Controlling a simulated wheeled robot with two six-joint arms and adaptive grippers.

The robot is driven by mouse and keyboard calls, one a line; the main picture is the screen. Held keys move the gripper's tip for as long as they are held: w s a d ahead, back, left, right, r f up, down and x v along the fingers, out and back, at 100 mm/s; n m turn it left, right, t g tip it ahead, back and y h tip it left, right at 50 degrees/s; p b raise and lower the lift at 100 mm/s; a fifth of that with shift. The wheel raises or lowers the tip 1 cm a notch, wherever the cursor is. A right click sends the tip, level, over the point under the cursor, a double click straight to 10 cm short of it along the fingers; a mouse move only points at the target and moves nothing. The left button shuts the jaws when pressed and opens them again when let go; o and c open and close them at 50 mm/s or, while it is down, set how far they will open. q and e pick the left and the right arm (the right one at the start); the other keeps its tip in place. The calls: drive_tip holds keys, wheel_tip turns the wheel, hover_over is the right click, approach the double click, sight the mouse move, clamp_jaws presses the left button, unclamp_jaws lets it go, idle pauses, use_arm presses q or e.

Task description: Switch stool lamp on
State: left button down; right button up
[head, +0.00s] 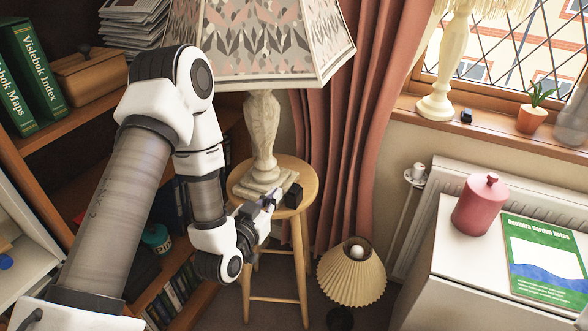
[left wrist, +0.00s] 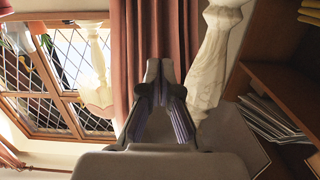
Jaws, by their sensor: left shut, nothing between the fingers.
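The stool lamp has a patterned shade (head: 262,45) and a carved cream stem (head: 263,135) on a square base. It stands upright on a round wooden stool (head: 308,178). No clear glow shows on its shade. A small black block (head: 294,195), seemingly its switch, sits at the stool's front right edge. My left gripper (head: 271,198) is shut and empty, just left of the block; I cannot tell if they touch. In the left wrist view my left gripper's fingertips (left wrist: 160,68) are together, with the lamp stem (left wrist: 214,55) to their right. My right gripper is not in view.
A bookshelf (head: 75,205) stands at the left, with a pink curtain (head: 355,110) behind the stool. A pleated-shade lamp (head: 352,278) is at the stool's front right. A window lamp (head: 445,70) stands on the sill. A white cabinet (head: 460,270) bears a pink jar (head: 480,207).

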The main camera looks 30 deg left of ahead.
use_arm(q)
drive_tip(key=p, duration=0.1)
hover_over(293, 192)
drive_tip(key=shift+s+f, duration=0.2)
drive_tip(key=shift+f, duration=0.5)
drive_tip(key=f, duration=0.4)
drive_tip(key=shift+w, duration=0.25)
drive_tip(key=shift+a+f, duration=0.1)
drive_tip(key=shift+f, duration=0.05)
